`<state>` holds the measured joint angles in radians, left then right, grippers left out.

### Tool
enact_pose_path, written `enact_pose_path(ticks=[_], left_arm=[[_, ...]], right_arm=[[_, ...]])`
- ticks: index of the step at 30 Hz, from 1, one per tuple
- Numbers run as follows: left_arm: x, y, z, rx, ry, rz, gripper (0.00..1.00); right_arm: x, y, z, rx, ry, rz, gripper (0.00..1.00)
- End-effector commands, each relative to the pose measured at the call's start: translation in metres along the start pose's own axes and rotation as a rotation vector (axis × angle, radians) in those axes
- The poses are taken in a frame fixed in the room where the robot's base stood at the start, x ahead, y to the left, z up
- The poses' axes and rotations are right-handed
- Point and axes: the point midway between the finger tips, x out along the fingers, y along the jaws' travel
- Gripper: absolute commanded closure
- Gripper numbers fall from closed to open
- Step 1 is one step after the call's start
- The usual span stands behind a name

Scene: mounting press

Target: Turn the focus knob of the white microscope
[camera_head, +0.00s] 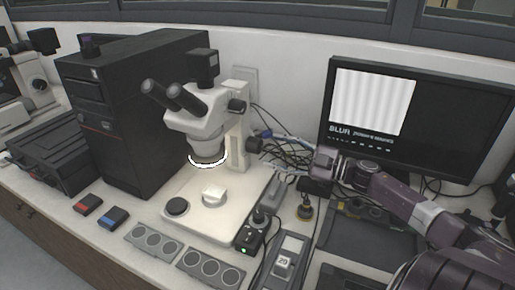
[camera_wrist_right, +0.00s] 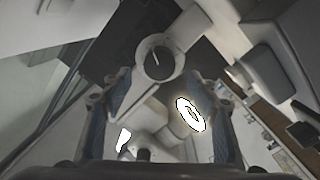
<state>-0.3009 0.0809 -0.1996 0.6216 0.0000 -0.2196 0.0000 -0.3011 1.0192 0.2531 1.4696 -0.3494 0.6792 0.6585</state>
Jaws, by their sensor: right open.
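The white microscope (camera_head: 205,115) stands on its pale base at the middle of the bench, with its ring light glowing. Its dark focus knob (camera_head: 254,145) is on the right side of the stand. In the right wrist view the round dark knob (camera_wrist_right: 158,63), with a white index line, lies ahead between the two finger directions. My right gripper (camera_head: 272,145) comes in from the right, close to the knob; cables behind make its fingers hard to see. In the wrist view the gripper's blue-grey fingers (camera_wrist_right: 157,84) are wide apart and empty. My left gripper is out of view.
A monitor (camera_head: 420,115) behind shows blurred stripes and the word BLUR. A black computer tower (camera_head: 130,120) stands left of the microscope. Cables (camera_head: 285,150) run behind my right gripper. Ring-marked plates (camera_head: 152,241) and a small control box (camera_head: 250,238) lie in front.

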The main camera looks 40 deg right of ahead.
Motion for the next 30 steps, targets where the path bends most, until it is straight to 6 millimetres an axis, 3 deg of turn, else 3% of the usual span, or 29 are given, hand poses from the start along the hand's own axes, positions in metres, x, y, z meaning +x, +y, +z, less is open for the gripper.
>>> enact_pose_path(ticks=[5,15,30], left_arm=[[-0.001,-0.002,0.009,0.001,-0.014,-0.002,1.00],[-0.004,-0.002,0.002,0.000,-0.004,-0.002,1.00],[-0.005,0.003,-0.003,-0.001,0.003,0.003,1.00]], right_arm=[[0.023,0.002,-0.002,-0.001,0.002,0.004,0.46],[0.058,0.001,-0.001,0.001,0.001,0.003,0.46],[0.067,0.000,0.000,0.000,-0.001,0.001,0.48]])
